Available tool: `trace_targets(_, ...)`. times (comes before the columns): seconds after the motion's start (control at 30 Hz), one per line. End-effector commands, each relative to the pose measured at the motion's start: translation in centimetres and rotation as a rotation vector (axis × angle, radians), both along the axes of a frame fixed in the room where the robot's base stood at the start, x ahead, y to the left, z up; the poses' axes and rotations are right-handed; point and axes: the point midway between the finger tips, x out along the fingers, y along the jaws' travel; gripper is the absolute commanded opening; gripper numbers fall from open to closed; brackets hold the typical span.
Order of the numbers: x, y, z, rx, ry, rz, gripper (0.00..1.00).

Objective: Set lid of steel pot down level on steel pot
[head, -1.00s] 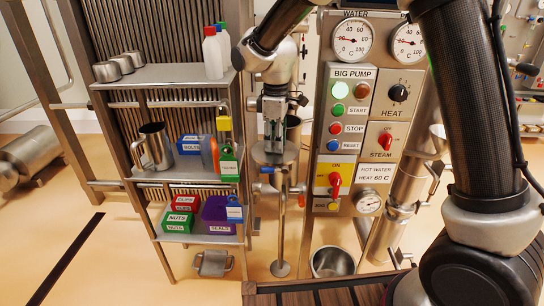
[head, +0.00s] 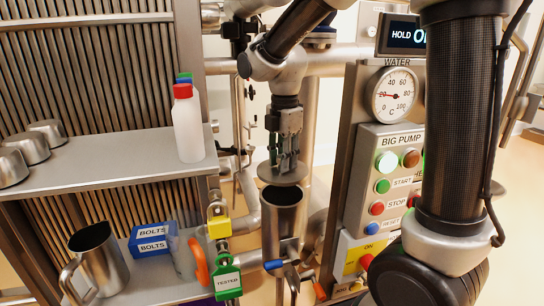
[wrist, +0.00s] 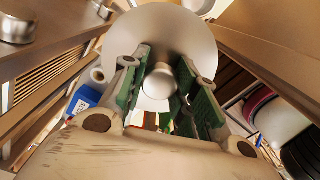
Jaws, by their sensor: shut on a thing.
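The steel pot (head: 283,218) is a tall, narrow cylinder with a dark open mouth, upright in the middle of the head view. The lid of the steel pot (head: 283,176) is a thin round disc, roughly level, just above the pot's mouth. A dark strip of the opening shows below the lid's front edge, so the lid looks apart from the rim. My gripper (head: 286,158) points down and is shut on the lid's knob. In the wrist view the lid (wrist: 188,32) is a broad disc, with its round knob between the green-padded fingers. The pot is hidden there.
A shelf at left carries a white bottle (head: 188,128) with a red cap and several steel cups. Below stand a steel jug (head: 98,262), a blue bolts box (head: 152,240) and a green tester tag (head: 228,281). The pump panel (head: 392,185) stands close at right.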

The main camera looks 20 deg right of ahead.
Motion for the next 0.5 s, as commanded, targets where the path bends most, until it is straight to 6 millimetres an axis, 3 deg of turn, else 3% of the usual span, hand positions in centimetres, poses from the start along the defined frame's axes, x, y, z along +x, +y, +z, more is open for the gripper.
trace_targets(0.5,0.0,0.0,-4.2,-0.001,0.002,0.001,0.00)
